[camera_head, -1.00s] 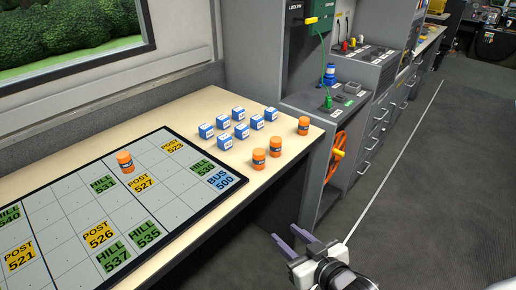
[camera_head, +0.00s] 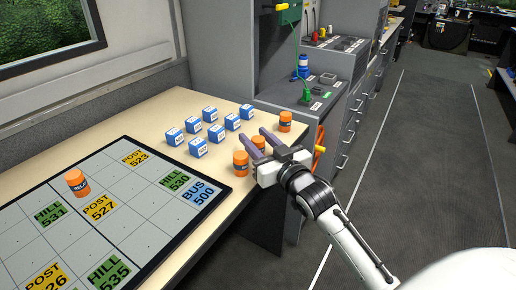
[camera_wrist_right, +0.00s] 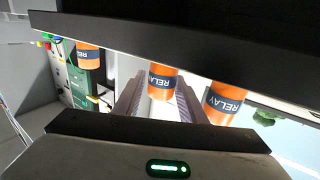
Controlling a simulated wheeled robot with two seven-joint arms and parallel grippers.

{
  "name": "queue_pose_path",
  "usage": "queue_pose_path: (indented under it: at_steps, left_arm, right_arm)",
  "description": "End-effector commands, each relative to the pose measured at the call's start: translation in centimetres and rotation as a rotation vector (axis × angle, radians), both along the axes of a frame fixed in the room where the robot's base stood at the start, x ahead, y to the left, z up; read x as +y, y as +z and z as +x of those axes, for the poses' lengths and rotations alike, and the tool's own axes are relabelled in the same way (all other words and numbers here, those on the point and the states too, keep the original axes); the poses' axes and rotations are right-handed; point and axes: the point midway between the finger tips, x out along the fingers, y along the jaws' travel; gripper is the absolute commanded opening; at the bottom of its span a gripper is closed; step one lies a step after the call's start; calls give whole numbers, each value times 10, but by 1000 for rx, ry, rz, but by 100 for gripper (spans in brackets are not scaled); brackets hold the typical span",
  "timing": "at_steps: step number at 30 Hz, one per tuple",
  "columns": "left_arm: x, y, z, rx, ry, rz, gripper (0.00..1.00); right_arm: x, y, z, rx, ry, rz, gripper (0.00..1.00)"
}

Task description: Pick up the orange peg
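Several orange pegs with dark RELAY bands are in the head view. One (camera_head: 76,182) stands on the gridded board at the left. One (camera_head: 241,163) stands near the table's right edge, one (camera_head: 259,143) is partly hidden by my right gripper (camera_head: 257,138), and one (camera_head: 285,121) stands at the far corner. My right gripper is open, its fingers reaching over the table edge. In the right wrist view a peg (camera_wrist_right: 162,84) shows between the two fingers without visible finger contact, with another peg (camera_wrist_right: 223,103) to the right and one (camera_wrist_right: 89,56) to the left. My left gripper is out of view.
Several blue and white blocks (camera_head: 197,147) stand on the table (camera_head: 150,124) left of the pegs. The board (camera_head: 125,208) carries HILL, POST and BUS labels. Grey cabinets (camera_head: 330,93) stand beyond the table's far end. The floor on the right is open.

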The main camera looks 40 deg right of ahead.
Motion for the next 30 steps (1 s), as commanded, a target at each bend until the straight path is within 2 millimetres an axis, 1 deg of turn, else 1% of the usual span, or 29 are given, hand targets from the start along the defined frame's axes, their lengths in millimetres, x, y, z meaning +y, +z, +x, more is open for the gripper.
queue_pose_path:
  at_steps: [1, 3, 6, 14, 18, 20, 26, 29, 30]
  left_arm:
    - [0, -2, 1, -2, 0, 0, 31]
    - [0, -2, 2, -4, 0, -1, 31]
    - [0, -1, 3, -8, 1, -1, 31]
    - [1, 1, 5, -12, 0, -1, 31]
    - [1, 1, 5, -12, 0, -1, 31]
    - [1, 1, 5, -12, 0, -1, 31]
    - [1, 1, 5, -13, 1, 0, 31]
    - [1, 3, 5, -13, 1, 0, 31]
    - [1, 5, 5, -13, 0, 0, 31]
  right_arm:
    - [0, 1, 9, -2, 0, 0, 37]
    - [-1, 0, 18, -1, 0, -1, 37]
    - [-2, 0, 26, 0, 0, -1, 37]
    - [-2, -1, 28, 2, 0, -1, 37]
    - [-2, -1, 28, 1, 1, -1, 14]
    - [-2, -1, 28, 1, 1, -1, 5]
    - [-2, 0, 28, 1, 1, -1, 5]
    - [-2, 7, 28, -1, 1, -1, 5]
    - [-2, 12, 28, -3, 1, -2, 5]
